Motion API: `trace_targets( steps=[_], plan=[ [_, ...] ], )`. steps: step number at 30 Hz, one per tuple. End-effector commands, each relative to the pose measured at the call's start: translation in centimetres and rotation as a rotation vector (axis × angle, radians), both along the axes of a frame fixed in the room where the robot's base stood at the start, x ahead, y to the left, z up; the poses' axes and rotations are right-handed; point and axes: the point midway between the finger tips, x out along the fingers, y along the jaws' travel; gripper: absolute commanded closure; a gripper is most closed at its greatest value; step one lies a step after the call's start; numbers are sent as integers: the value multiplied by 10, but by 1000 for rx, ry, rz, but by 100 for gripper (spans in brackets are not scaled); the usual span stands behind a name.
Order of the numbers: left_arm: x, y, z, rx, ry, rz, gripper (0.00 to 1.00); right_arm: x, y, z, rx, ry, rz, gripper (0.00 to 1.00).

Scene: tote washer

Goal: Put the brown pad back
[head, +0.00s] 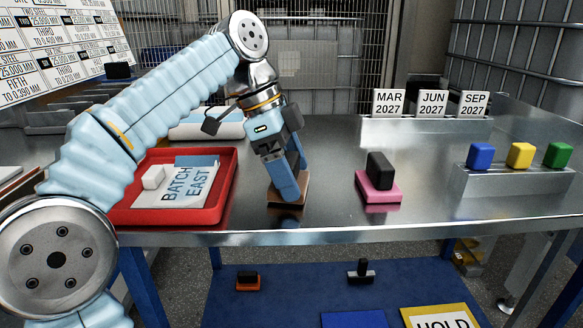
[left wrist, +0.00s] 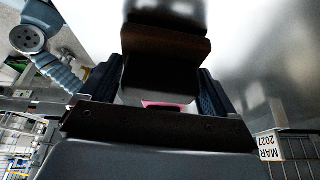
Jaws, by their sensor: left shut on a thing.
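The brown pad (head: 301,193), a brown slab with a black grip, is at the middle of the steel table near its front edge. My left gripper (head: 289,186) reaches down over it and is shut on its black grip. In the left wrist view the brown pad (left wrist: 165,43) shows with its black grip (left wrist: 160,82) between the two fingers (left wrist: 158,90). The fingers hide part of the pad in the head view. I cannot tell whether its underside touches the table. My right gripper is not in view.
A red tray (head: 228,187) with a "BATCH EAST" card stands to the left. A pink pad (head: 378,194) with a black grip sits to the right. Blue, yellow and green blocks (head: 520,155) stand on a steel ledge. Date cards (head: 432,103) stand behind. Table between is clear.

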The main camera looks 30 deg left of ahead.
Motion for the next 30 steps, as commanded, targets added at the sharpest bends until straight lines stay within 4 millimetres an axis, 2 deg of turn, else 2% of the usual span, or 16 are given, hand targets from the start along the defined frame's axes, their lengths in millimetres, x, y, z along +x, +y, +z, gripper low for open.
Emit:
trace_targets(
  steps=[10, 11, 13, 30],
  plan=[
    [0, 0, -3, 0, 0, 0, 66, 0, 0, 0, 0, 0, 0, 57],
    [0, 0, -3, 0, 0, 0, 9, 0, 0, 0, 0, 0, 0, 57],
    [0, 0, -3, 0, 0, 0, 0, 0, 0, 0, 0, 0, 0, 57],
    [0, 0, -3, 0, 0, 0, 0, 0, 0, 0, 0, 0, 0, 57]
  ],
)
